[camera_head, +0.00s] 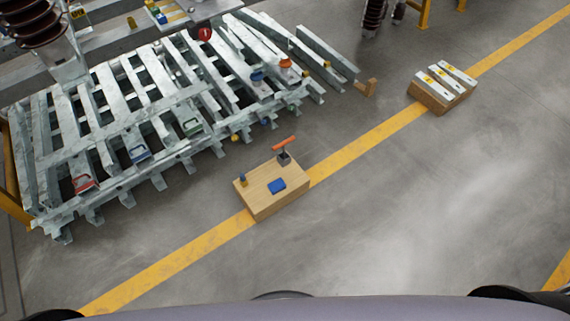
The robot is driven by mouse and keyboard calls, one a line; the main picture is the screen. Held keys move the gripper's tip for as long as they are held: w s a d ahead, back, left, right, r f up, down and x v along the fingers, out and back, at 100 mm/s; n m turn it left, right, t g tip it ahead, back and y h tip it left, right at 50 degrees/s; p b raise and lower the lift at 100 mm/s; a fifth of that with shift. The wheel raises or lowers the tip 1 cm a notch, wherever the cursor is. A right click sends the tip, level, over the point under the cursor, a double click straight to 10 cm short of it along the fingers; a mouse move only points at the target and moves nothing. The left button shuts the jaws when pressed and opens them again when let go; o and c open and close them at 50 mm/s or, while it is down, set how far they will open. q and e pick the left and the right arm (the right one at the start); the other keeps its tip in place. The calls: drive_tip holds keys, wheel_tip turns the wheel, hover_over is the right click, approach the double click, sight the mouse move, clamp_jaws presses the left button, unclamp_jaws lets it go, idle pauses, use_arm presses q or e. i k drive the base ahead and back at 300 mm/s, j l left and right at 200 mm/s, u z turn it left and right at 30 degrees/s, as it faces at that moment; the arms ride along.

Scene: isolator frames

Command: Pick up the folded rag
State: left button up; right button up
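A small flat blue piece (277,186), which looks like the folded rag, lies on top of a light wooden box (262,207). The box stands on the floor across the yellow line. A tool with an orange handle (284,142) stands at the box's back right corner. A small dark item with a yellow part (242,179) stands at its left corner. Neither of my grippers shows in the head view.
A stack of galvanized steel frames (120,135) with coloured clamps or locks fills the left. Another box with white-and-yellow strips (443,83) stands at the upper right. A yellow floor line (185,257) runs diagonally. The grey floor (430,210) at right is clear.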

sight(279, 184)
drive_tip(key=i+l+u, duration=0.15)
drive_tip(key=i+l, duration=0.25)
drive_tip(key=i+l+u, duration=0.2)
drive_tip(key=i+l, duration=0.25)
drive_tip(key=i+l+u, duration=0.15)
drive_tip(key=i+l, duration=0.2)
drive_tip(key=l, duration=0.2)
